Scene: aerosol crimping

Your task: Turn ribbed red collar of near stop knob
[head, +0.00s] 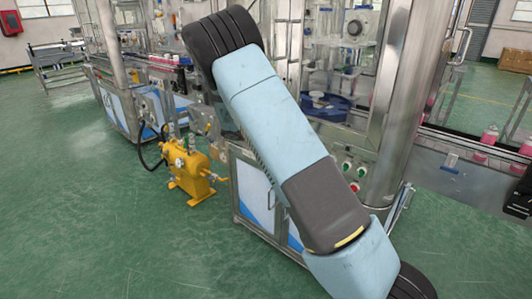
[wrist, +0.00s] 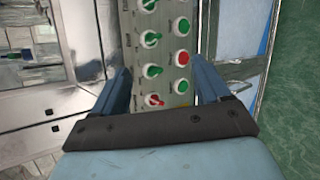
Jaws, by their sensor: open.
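A grey control panel (wrist: 165,40) with several green and red knobs in two columns fills the middle of the wrist view. One red knob (wrist: 155,100) sits low in the left column, close to my gripper's dark palm edge. Another red knob (wrist: 182,58) is higher in the right column. I cannot tell for certain which is the near stop knob, and the ribs are too small to see. My gripper (wrist: 163,78) is open, its blue fingers on either side of the panel in the picture, with nothing held. In the head view, a red knob (head: 354,187) shows beside my arm, and my gripper is hidden.
Green knobs (wrist: 152,71) surround the red ones closely. A steel cabinet (wrist: 55,95) stands left of the panel in the wrist view. A yellow pump unit (head: 187,170) stands on the green floor (head: 90,220). A conveyor with pink cans (head: 490,135) runs at the right.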

